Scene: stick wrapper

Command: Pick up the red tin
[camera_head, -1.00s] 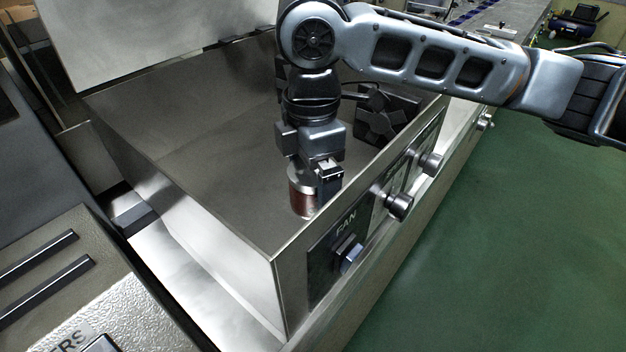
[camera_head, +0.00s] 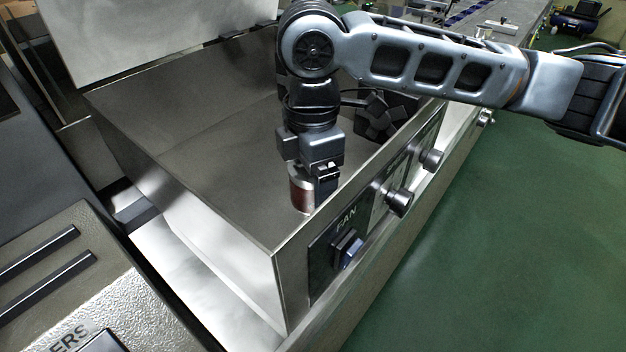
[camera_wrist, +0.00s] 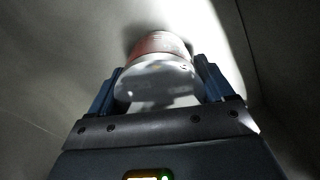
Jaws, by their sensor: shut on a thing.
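The red tin (camera_head: 301,194) has a silvery top and a dark red side. It is on the grey metal surface of the machine, close to the front panel. My gripper (camera_head: 318,196) points down at it and partly covers its right side. In the wrist view the tin (camera_wrist: 158,72) shows its pale lid and a reddish side, between the two blue fingers of my gripper (camera_wrist: 156,88). The gripper is shut on the tin. Whether the tin's base touches the surface cannot be told for sure.
The metal wall with the FAN panel (camera_head: 338,238) and its knobs (camera_head: 399,202) stands just right of the tin. Black parts (camera_head: 378,120) sit farther back on the machine. The grey surface (camera_head: 200,160) left of the tin is clear.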

